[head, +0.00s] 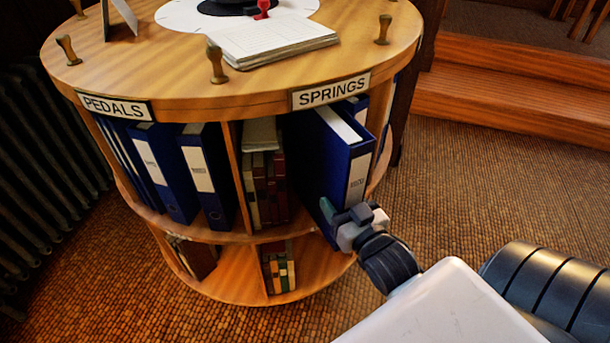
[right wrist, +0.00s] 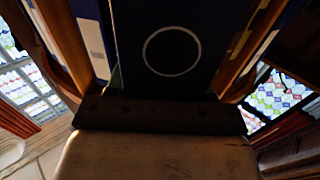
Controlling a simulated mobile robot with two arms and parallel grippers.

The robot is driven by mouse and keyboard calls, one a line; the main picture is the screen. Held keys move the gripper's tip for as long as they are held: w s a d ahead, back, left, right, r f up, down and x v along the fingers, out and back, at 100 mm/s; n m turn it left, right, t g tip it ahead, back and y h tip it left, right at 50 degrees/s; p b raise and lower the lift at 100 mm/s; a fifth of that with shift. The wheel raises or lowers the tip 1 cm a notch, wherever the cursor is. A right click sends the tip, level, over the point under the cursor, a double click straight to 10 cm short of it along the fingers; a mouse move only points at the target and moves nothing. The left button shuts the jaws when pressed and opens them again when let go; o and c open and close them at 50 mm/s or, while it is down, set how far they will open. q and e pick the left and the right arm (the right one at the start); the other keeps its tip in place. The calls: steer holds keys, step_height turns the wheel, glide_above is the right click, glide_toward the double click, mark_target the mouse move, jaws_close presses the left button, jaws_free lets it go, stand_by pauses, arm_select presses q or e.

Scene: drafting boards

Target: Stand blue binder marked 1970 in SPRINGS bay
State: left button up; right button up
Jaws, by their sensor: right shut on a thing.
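A large blue binder (head: 322,162) with a white spine label stands upright, partly inside the bay under the SPRINGS sign (head: 331,92). Its spine end sticks out toward me; the label's writing is too small to read. My right gripper (head: 345,222) is shut on the low front part of this binder. In the right wrist view the binder (right wrist: 195,75) fills the middle, with a pale ring on its spine. My left gripper is not in view.
The round wooden stand (head: 240,98) has a PEDALS bay (head: 115,106) with several blue binders, and dark red books (head: 265,185) between the bays. Brass-coloured knobs (head: 216,63) and papers (head: 270,40) are on top. A wooden step (head: 510,100) is behind right; carpet is clear at right.

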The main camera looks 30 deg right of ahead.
mark_target(309, 162)
steer(key=w+f, duration=0.1)
steer(key=w, duration=0.3)
steer(key=w+d+f+b, duration=0.1)
steer(key=w, duration=0.4)
steer(key=w+f+b, duration=0.1)
steer(key=w, duration=0.3)
steer(key=shift+w+d, duration=0.15)
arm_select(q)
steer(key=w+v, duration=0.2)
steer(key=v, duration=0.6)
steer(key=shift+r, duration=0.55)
arm_select(e)
steer(key=shift+f, duration=0.15)
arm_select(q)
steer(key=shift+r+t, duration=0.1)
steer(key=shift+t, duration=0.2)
arm_select(e)
steer(key=o, duration=1.3)
steer(key=shift+f, duration=0.2)
